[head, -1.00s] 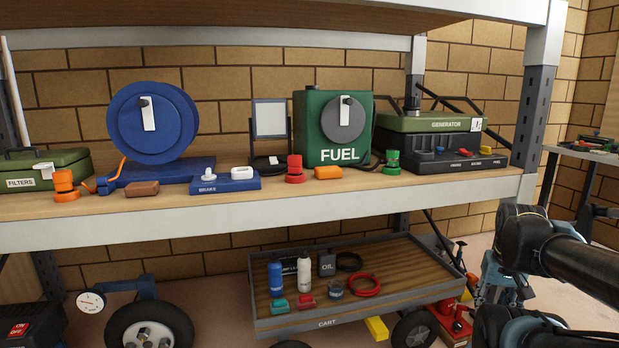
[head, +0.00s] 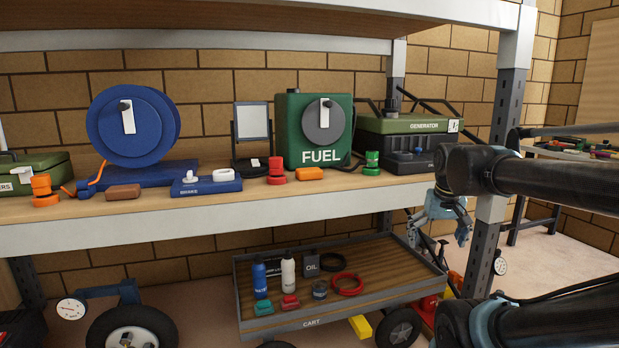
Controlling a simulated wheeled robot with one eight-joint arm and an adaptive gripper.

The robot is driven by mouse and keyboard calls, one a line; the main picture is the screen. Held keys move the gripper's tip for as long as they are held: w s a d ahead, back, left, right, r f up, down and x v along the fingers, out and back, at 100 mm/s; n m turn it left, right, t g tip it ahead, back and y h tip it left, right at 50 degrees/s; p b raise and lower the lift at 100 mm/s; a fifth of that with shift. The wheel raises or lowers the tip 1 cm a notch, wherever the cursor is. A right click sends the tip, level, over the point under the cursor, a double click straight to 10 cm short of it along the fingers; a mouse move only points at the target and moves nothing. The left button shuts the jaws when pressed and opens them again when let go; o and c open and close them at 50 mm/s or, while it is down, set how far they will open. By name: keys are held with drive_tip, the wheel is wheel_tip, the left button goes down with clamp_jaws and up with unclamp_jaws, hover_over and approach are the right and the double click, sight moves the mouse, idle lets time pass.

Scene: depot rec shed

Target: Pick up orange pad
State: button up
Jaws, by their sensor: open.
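The orange pad (head: 310,174) is a small flat orange block. It lies on the wooden shelf (head: 240,206) in front of the green FUEL can (head: 313,130), between a red stacked fitting (head: 276,171) and a green one (head: 371,163). My gripper (head: 440,238) is blue-grey, points down and is open and empty. In the head view it shows to the right of the pad and lower in the picture, clearly apart from it, by the shelf's right end.
A blue brake unit (head: 207,186) and a brown block (head: 123,191) lie left of the pad. A grey shelf post (head: 509,100) stands close to my arm. A cart (head: 310,323) with bottles stands below. The shelf's front edge before the pad is clear.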

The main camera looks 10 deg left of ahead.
drive_tip(key=w+a+r+n+t, duration=0.1)
drive_tip(key=w+a+r+n, duration=0.1)
drive_tip(key=w+a+r, duration=0.7)
drive_tip(key=n+t+y, duration=0.1)
drive_tip(key=n+y, duration=0.1)
drive_tip(key=y, duration=0.1)
approach(310, 169)
drive_tip(key=x, duration=1)
drive_tip(key=shift+a+f, duration=0.15)
drive_tip(key=c, duration=1.2)
drive_tip(key=shift+c, duration=0.2)
wheel_tip(310, 169, up, 10)
drive_tip(key=shift+r, duration=0.1)
